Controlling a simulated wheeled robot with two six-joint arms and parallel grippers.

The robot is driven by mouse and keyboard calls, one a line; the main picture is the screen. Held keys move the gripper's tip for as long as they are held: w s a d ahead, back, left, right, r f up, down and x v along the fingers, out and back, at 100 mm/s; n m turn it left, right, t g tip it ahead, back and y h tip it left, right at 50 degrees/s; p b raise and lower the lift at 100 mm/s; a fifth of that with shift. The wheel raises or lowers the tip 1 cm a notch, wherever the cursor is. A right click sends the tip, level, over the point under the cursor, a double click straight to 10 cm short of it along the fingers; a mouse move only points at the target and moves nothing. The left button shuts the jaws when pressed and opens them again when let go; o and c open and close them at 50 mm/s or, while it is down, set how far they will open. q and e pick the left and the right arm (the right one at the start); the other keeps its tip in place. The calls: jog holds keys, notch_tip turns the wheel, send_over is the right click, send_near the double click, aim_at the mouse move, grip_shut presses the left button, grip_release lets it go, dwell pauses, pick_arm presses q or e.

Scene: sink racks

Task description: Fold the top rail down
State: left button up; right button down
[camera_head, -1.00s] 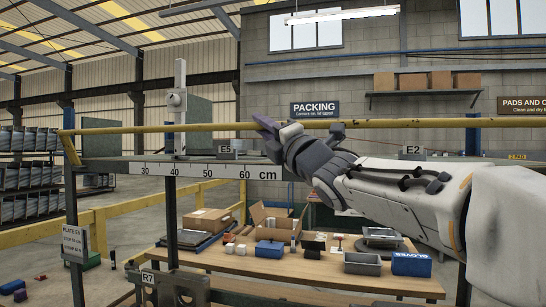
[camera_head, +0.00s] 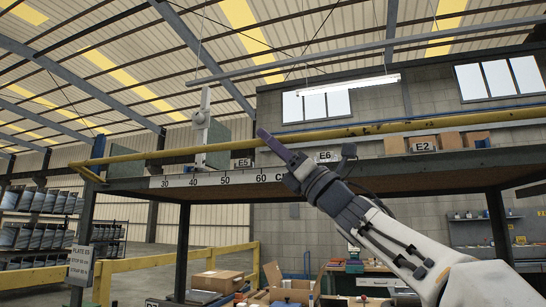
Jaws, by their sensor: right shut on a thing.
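The top rail (camera_head: 225,145) is a long worn yellow bar. It runs across the camera_head view just above the front edge of a high shelf (camera_head: 155,189), rising to the right in the picture. Its left end meets a yellow bent arm (camera_head: 92,175) at the shelf's left post. My right gripper (camera_head: 308,147) reaches up from the lower right and is shut on the rail, near the labels E5 and E6. One dark finger crosses in front of the rail; the exact contact is partly hidden by the gripper. My left gripper is not in view.
A scale strip (camera_head: 210,179) marks the shelf edge. Below are open cartons (camera_head: 286,288) and a yellow barrier (camera_head: 150,267).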

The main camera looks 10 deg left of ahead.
jog(key=f+n+g+b, duration=0.1)
jog(key=n+g, duration=0.1)
jog(key=f+n+g+y+b, duration=0.1)
jog(key=n+g, duration=0.2)
jog(key=f+n+g+b, duration=0.1)
jog(key=f+n+g, duration=0.1)
jog(key=n, duration=0.1)
jog(key=shift+s+g+y, duration=0.2)
jog(key=shift+g+y, duration=0.1)
jog(key=shift+y, duration=0.1)
jog(key=shift+f, duration=0.1)
jog(key=c, duration=0.8)
grip_release()
jog(key=shift+o, duration=0.2)
jog(key=b+v, duration=0.6)
jog(key=v, duration=0.4)
jog(key=shift+f, duration=0.2)
